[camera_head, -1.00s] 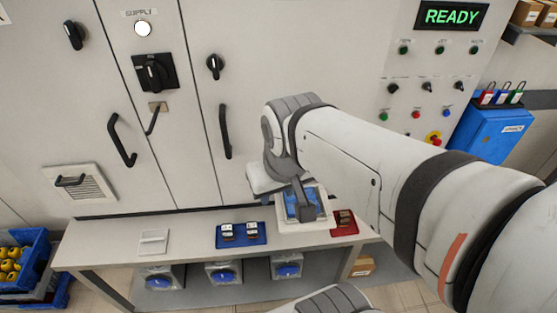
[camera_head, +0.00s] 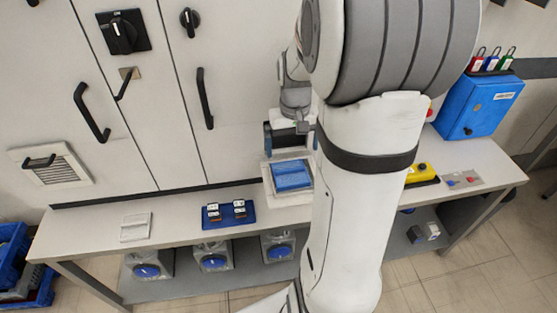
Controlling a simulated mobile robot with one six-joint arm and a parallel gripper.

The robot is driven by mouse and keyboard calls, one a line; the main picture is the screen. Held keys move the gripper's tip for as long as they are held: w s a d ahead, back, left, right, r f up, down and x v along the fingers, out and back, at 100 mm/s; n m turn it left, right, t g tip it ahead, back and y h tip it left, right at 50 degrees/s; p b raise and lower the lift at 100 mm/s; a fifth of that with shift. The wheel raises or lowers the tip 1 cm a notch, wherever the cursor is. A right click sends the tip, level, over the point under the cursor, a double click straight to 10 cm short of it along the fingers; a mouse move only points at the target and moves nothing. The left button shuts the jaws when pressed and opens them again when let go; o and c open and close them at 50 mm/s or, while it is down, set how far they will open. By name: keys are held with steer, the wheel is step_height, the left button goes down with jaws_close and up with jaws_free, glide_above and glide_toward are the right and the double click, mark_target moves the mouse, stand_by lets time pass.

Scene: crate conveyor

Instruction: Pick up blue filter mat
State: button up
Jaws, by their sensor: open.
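The blue filter mat (camera_head: 292,175) lies in a shallow white tray (camera_head: 277,196) on the bench, just left of my arm. My gripper (camera_head: 287,143) is above and behind the mat, close to its far edge, with its dark fingers apart. The fingers look empty. Part of my gripper and the tray's right side are hidden by my arm. I cannot tell whether a finger touches the mat or tray.
The bench (camera_head: 180,227) runs along the cabinet front. A blue tray (camera_head: 229,223) with small parts and a white plate (camera_head: 135,227) lie to the left. A blue box (camera_head: 478,105) and a yellow control (camera_head: 420,173) stand right. Cabinet handles (camera_head: 205,98) stick out behind.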

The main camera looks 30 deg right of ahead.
mark_target(290, 168)
steer(key=f, duration=0.7)
steer(key=shift+w+a+f+p, duration=0.1)
steer(key=shift+a+f+p, duration=0.1)
steer(key=shift+a+p, duration=0.15)
steer(key=c, duration=0.9)
steer(key=shift+c, duration=0.2)
